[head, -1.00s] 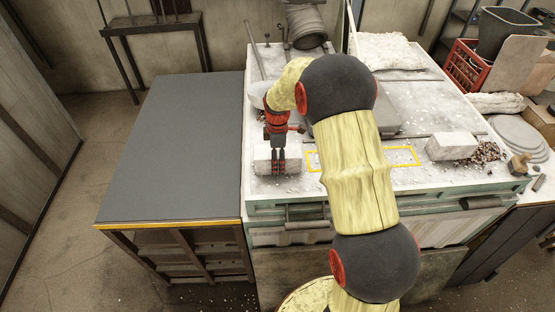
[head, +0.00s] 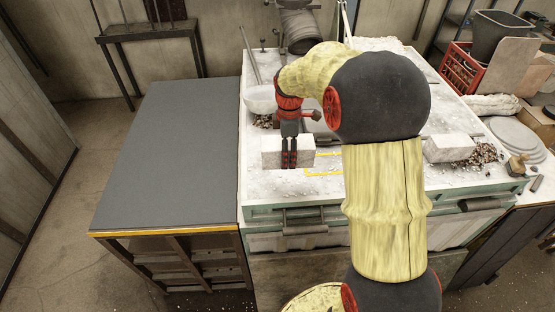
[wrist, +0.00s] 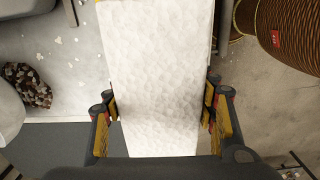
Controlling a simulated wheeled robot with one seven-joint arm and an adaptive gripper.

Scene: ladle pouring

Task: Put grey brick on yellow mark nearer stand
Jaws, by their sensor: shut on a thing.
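A pale grey brick (head: 272,150) is held by my gripper (head: 289,160), whose fingers are shut on its sides. In the wrist view the brick (wrist: 155,75) runs between the two fingers (wrist: 162,125). It looks slightly above the white worktop, beside the left end of a yellow outline (head: 325,173). My arm hides most of that outline, so I cannot tell where one mark ends and another begins. A second pale block (head: 448,148) lies right of my arm. A dark ribbed pot (head: 299,30) sits tilted at the back; I cannot clearly make out its stand.
A pale bowl (head: 259,99) and dark gravel lie behind the brick. Gravel (head: 485,155) is heaped beside the right block. A red crate (head: 463,70) stands at the back right. The dark grey tabletop (head: 165,150) on the left is clear.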

